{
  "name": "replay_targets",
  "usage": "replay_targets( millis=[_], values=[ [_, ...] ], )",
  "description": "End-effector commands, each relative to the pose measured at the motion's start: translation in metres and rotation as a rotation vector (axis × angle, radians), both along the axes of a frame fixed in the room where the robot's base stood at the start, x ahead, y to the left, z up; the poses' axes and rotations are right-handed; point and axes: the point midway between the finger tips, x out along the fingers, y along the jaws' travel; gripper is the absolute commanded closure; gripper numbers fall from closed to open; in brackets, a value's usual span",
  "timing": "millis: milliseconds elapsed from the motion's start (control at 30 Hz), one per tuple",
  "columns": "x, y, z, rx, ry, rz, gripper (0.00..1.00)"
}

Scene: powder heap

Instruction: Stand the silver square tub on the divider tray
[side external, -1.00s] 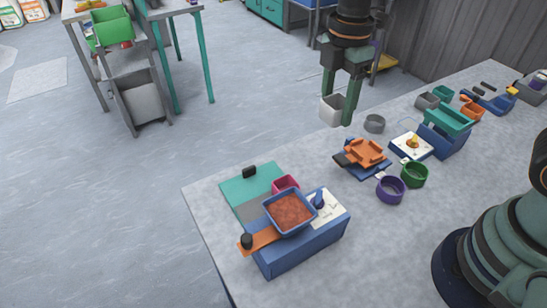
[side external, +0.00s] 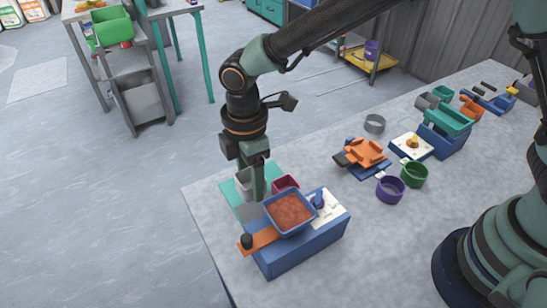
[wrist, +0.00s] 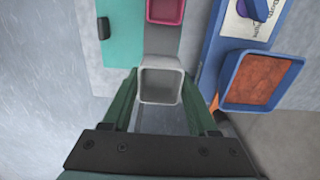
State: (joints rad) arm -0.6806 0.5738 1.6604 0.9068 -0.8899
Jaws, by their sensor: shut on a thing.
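The silver square tub (wrist: 160,86) is held between the two green fingers of my gripper (wrist: 160,104) in the wrist view, with its open top facing the camera and looking empty. In the side view the tub (side external: 243,180) is partly hidden behind my gripper (side external: 258,188). It is over or close to a flat teal and grey board (side external: 232,190); I cannot tell whether it touches it. The board also shows in the wrist view (wrist: 124,45). No thing is plainly recognisable as the divider tray; this board may be it.
A pink tub (side external: 286,182) stands close to the right of my gripper. A blue square tray of brown-red powder (side external: 290,211) rests on a blue box (side external: 305,250) nearby. An orange piece (side external: 262,238) with a black knob lies beside it. Purple (side external: 390,188) and green (side external: 414,173) cups stand farther right.

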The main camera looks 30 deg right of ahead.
Motion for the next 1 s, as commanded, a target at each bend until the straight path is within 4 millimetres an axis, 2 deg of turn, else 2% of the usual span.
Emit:
replay_targets(
  millis=[600,1000],
  values=[
    [0.0,0.0,-0.052,-0.001,0.001,0.0,0.95],
    [0.0,0.0,-0.063,0.0,0.0,0.0,0.95]
  ],
)
